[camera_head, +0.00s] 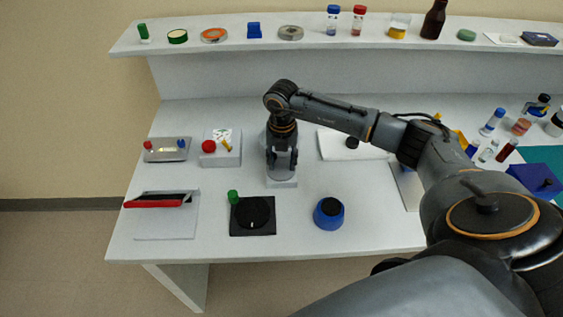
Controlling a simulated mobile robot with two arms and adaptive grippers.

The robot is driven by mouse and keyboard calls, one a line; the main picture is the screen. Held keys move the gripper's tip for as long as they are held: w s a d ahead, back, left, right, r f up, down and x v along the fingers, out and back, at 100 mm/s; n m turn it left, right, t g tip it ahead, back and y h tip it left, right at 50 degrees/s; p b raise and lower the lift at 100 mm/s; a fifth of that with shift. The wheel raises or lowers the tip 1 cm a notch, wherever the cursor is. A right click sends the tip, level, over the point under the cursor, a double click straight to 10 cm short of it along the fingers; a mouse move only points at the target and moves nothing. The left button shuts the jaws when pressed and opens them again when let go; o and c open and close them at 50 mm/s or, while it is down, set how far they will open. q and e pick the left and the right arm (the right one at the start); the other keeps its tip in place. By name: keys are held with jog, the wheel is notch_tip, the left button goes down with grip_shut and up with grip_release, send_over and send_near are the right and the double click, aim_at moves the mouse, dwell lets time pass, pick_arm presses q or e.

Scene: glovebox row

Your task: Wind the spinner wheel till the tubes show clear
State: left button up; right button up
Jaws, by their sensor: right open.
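A flat black disc on a square black base (253,217), with a green knob (233,196) at its upper left edge, lies near the front of the table and looks like the spinner wheel. My right gripper (283,168) is open and points down behind the wheel, over a small light block (282,183). It is apart from the wheel, and I cannot tell whether it touches the block. Small capped tubes, one with a red cap (507,149) and one with a blue cap (492,121), stand at the right. Their contents are too small to judge. My left gripper is not in view.
A blue round piece with a black top (329,213) stands right of the wheel. A white box with a red button (209,147) stands behind. A shelf (270,47) with jars runs along the back. My right arm covers the right side.

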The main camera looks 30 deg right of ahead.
jog(key=shift+s+a+f, duration=0.2)
jog(key=shift+f, duration=0.1)
jog(key=c, duration=0.3)
jog(key=shift+f, duration=0.1)
grip_shut()
